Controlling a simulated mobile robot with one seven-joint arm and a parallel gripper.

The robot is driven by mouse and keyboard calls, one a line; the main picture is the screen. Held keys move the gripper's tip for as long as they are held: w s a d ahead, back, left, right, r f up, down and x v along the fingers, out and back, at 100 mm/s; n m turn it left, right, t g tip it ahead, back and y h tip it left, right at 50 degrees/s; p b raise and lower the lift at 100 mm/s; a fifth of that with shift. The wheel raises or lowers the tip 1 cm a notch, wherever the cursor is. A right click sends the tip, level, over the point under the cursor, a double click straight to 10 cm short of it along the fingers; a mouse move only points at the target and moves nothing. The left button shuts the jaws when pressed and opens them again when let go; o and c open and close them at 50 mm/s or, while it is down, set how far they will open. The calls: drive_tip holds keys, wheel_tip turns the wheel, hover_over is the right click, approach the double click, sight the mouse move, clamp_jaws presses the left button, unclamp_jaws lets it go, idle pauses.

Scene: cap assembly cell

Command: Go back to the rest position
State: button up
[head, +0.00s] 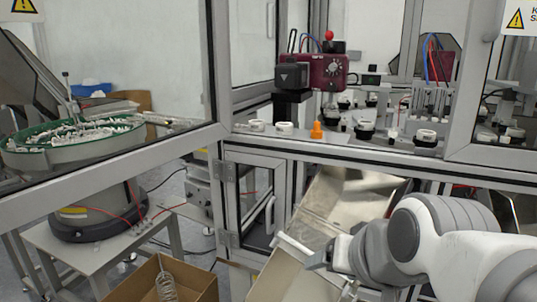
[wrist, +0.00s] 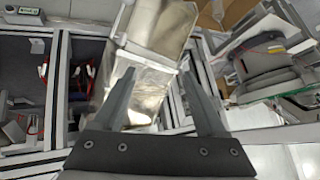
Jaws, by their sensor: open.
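My gripper (head: 300,248) is at the lower middle of the head view, at the end of my white and grey arm, which reaches in from the lower right. It is below the cell's work deck and in front of a shiny metal chute (head: 345,200). In the wrist view my gripper (wrist: 157,76) shows two dark fingers spread apart with nothing between them. The metal chute also shows behind the fingers in the wrist view (wrist: 158,28). Whether the gripper touches the chute cannot be told.
The framed cell has a deck with white and black parts and an orange cone (head: 316,131). A green-rimmed bowl feeder (head: 20,160) stands left. A cardboard box (head: 200,285) with a wire coil is at the lower left. A cabinet door frame (head: 258,205) is near the gripper.

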drive_tip(key=s+d+f+n+g+h+p, duration=0.2)
drive_tip(key=s+d+f, duration=0.15)
drive_tip(key=s, duration=0.35)
wheel_tip(320, 180, up, 12)
drive_tip(key=p, duration=1.1)
drive_tip(key=shift+w+d+r, duration=0.15)
drive_tip(key=shift+d+r, duration=0.05)
drive_tip(key=shift+d, duration=0.05)
drive_tip(key=shift+p, duration=0.3)
drive_tip(key=c, duration=0.4)
drive_tip(key=shift+o, duration=0.2)
drive_tip(key=shift+a, duration=0.15)
